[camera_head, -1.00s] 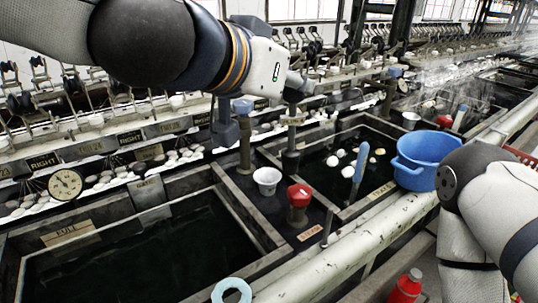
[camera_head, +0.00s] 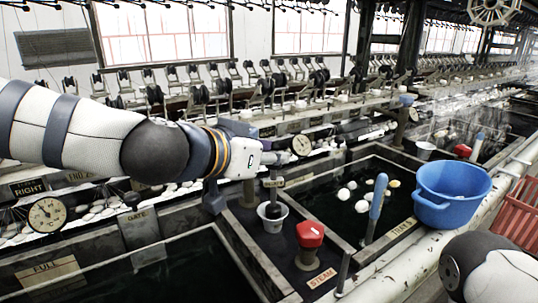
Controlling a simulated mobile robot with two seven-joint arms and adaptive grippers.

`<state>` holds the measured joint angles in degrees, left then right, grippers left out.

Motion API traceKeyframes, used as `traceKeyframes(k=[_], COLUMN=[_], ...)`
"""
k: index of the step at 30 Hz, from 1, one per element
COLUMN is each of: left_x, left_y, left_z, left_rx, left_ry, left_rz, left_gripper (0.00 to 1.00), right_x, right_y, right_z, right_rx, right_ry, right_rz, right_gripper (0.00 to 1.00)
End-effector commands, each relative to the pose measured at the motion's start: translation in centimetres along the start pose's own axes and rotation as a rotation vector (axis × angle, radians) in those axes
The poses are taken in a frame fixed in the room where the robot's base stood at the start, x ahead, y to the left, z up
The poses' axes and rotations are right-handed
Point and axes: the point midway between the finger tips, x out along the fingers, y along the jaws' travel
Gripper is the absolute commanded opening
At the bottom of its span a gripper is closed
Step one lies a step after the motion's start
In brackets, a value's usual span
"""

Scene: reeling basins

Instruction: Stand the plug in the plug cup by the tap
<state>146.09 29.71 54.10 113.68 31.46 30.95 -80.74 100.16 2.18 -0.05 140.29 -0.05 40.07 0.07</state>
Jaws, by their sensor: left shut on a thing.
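The plug (camera_head: 273,210) is a dark piece with an upright stem, hanging below my left gripper (camera_head: 273,172). My left gripper is shut on it; its fingers are hard to make out against the dark background. The plug cup (camera_head: 274,223) is a small pale cup on the ledge between two basins. The plug's lower end shows at the cup's mouth; I cannot tell whether it rests on the bottom. The tap's post (camera_head: 248,193) is partly hidden behind my left gripper. My right arm enters at the lower right, its gripper out of view.
A red valve knob (camera_head: 310,235) stands close in front of the cup. A blue-handled tool (camera_head: 377,197) leans at the right basin, where white cocoons float. A blue bucket (camera_head: 449,208) stands on the right edge. The dark left basin (camera_head: 190,270) is open.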

Motion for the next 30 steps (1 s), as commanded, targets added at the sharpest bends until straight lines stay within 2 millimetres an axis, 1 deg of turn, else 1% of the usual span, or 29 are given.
traceKeyframes(k=[5, 6, 8, 9, 17, 20, 23, 27, 30], left_x=[0.3, 0.3, 0.3, 0.3, 0.2, -0.2, -3.0, -7.3, -9.7], left_y=[0.0, 0.0, 0.0, 0.0, 0.0, 0.0, 0.0, 0.1, 0.1], left_z=[0.6, 0.7, 0.7, 0.7, 0.6, -0.4, -0.7, -1.0, -0.9], left_rx=[0.0, 0.0, -0.001, 0.0, 0.0, 0.0, 0.006, 0.006, 0.007], left_ry=[-0.002, -0.003, -0.003, -0.003, -0.002, 0.002, 0.007, 0.012, 0.012], left_rz=[0.0, 0.0, 0.0, 0.0, 0.0, 0.0, -0.002, -0.004, -0.003], left_gripper=[0.0, 0.28, 0.42, 0.46, 0.46, 0.46, 0.46, 0.46, 0.46], right_x=[0.1, 0.1, 0.1, 0.1, 0.1, -0.1, -1.1, -2.7, -3.7], right_y=[0.0, 0.0, 0.0, 0.0, 0.0, 0.0, 0.0, -0.1, -0.1], right_z=[0.1, 0.1, 0.1, 0.1, 0.1, -0.1, -0.6, -1.4, -2.0], right_rx=[0.0, 0.0, 0.0, 0.0, 0.0, 0.0, 0.0, 0.0, 0.0], right_ry=[-0.004, -0.004, -0.004, -0.003, -0.003, 0.004, 0.029, 0.076, 0.106], right_rz=[0.0, 0.0, 0.0, 0.0, 0.0, 0.0, -0.001, -0.004, -0.005], right_gripper=[0.4, 0.4, 0.4, 0.4, 0.4, 0.4, 0.4, 0.4, 0.4])
